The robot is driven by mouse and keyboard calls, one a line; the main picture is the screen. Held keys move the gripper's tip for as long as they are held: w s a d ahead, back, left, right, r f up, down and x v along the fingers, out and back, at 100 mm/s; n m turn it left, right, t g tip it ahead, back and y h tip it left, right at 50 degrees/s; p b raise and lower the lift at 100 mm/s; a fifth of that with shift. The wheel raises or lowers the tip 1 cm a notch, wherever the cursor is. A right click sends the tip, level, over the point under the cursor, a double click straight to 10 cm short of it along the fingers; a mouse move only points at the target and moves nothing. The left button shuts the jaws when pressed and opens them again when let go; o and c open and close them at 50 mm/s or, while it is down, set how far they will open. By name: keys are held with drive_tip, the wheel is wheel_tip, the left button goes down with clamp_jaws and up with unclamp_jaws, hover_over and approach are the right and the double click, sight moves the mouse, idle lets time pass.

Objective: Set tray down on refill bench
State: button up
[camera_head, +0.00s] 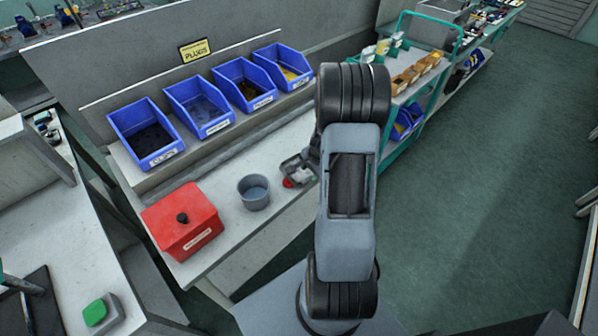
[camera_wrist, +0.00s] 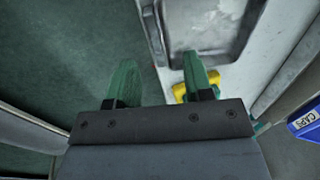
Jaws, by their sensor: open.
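A grey, worn-looking rectangular tray (camera_wrist: 207,28) shows at the top of the wrist view, cut off by the frame edge. It lies on a pale bench surface (camera_wrist: 262,62), near the edge towards the floor. My gripper (camera_wrist: 158,70) is open, with its two green fingers well apart and nothing seen between them. The left finger shows over the floor; the right one is close below the tray's near edge. I cannot tell whether it touches. In the head view my arm hides most of the gripper.
On the bench (camera_head: 238,228) stand a red box (camera_head: 190,232) and a grey round pot (camera_head: 254,194). Several blue bins (camera_head: 200,107) line its back. A yellow item (camera_wrist: 181,93) is by the right finger. A teal-framed cart (camera_head: 412,88) stands behind my arm. Floor to the right is free.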

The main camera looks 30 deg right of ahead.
sight(309, 178)
drive_tip(key=shift+x, duration=2.15)
drive_tip(key=shift+s+a, duration=0.1)
drive_tip(key=shift+a, duration=0.05)
drive_tip(key=shift+c, duration=0.3)
clamp_jaws()
